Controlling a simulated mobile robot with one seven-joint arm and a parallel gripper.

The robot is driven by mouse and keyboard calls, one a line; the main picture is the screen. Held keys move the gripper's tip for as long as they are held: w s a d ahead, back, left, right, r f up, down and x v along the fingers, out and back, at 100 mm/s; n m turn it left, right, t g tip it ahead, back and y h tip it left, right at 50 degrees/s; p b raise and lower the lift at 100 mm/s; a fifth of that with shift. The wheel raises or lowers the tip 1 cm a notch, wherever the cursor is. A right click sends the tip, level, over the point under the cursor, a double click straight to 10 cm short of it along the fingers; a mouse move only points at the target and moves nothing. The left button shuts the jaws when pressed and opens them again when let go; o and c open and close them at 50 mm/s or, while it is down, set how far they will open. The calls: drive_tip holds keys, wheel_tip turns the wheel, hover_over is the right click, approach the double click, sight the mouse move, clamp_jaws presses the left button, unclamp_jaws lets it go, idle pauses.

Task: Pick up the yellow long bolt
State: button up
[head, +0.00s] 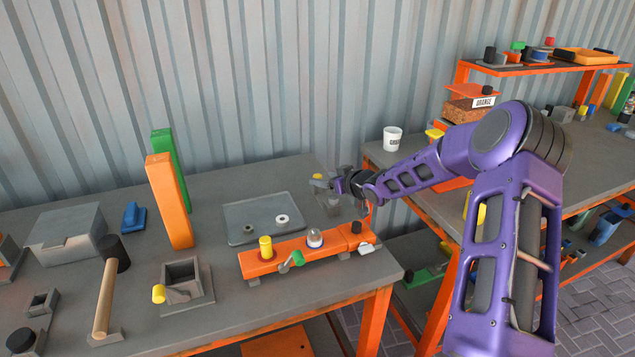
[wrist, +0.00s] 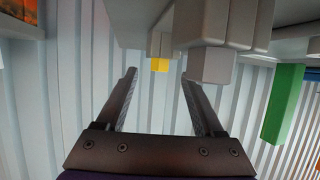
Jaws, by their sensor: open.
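A small yellow piece (head: 318,177), which looks like the yellow long bolt's top, shows at the back right of the near table. It is right by my gripper (head: 323,184). In the wrist view a yellow end (wrist: 160,65) shows below a grey block, between and beyond the fingertips of my gripper (wrist: 160,77). My gripper is open, with nothing between its fingers. The lower part of the yellow piece is hidden. A yellow cylinder (head: 266,247) stands on the orange block, and another yellow piece (head: 159,293) is at a grey box.
The orange block (head: 287,262) lies along the table's front right. A grey tray (head: 243,213) with two small rings lies left of my gripper. Tall orange (head: 170,200) and green (head: 163,145) boards stand further left. A corrugated wall (head: 260,80) is close behind.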

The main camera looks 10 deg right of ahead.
drive_tip(key=shift+x, duration=1.2)
clamp_jaws()
